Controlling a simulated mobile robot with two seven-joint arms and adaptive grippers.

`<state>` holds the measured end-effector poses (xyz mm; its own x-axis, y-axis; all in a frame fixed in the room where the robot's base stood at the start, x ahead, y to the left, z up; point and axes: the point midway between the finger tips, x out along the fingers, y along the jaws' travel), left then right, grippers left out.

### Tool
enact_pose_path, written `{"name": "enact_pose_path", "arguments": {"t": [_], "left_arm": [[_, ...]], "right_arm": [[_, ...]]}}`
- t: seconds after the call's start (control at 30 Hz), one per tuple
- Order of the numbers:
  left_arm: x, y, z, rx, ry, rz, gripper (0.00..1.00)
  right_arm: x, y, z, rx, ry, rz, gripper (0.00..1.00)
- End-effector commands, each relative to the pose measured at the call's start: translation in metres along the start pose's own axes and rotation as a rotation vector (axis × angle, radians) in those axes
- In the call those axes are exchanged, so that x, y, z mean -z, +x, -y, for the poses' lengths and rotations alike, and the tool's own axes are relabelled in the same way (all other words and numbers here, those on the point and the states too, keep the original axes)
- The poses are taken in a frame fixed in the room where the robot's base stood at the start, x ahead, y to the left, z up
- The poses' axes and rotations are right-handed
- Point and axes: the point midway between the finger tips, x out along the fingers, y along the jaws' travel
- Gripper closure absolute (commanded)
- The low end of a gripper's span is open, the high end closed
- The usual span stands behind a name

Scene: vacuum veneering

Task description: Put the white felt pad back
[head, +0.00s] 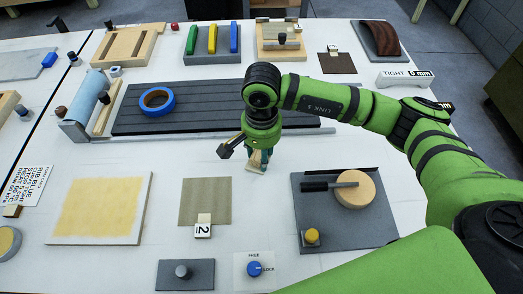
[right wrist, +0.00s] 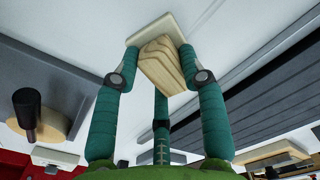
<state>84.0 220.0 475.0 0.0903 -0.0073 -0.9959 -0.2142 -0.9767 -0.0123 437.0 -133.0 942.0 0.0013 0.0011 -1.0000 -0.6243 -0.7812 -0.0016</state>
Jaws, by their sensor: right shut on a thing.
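My right gripper (head: 260,157) is over the white table between the dark slatted bed and the grey board on the right. In the right wrist view its teal fingers (right wrist: 157,75) are closed on the pale wooden grip (right wrist: 165,62) of a small block. A flat off-white pad (right wrist: 146,28) shows at the far end of that grip; it looks like the white felt pad. In the head view only a small part of the held felt block (head: 256,167) shows below the fingers. I cannot tell whether it touches the table. My left gripper is not in view.
A brown veneer square (head: 205,195) with a number tag lies to the left. The grey board (head: 345,232) with a round wooden piece stands right. The slatted bed (head: 200,118) carries a blue tape roll (head: 157,101). A blue knob (head: 254,269) sits in front.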

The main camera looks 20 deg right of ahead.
Motion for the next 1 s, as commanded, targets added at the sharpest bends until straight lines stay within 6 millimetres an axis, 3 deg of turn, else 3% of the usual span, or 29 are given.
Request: {"name": "enact_pose_path", "arguments": {"t": [0.17, 0.2, 0.27, 0.73, 1.0], "left_arm": [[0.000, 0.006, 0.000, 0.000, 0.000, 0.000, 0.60], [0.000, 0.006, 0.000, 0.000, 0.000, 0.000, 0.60], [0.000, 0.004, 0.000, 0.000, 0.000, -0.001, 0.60], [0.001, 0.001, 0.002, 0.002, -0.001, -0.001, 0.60], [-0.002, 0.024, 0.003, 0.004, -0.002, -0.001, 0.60]], "right_arm": [[0.000, 0.004, 0.000, 0.000, 0.000, 0.000, 0.84], [0.000, 0.004, 0.000, 0.000, 0.000, 0.000, 0.54], [0.000, 0.003, 0.000, 0.000, 0.000, 0.001, 0.34], [0.000, -0.004, 0.001, 0.002, 0.000, -0.001, 0.34], [0.001, -0.056, 0.002, 0.006, -0.001, -0.005, 0.34]]}}
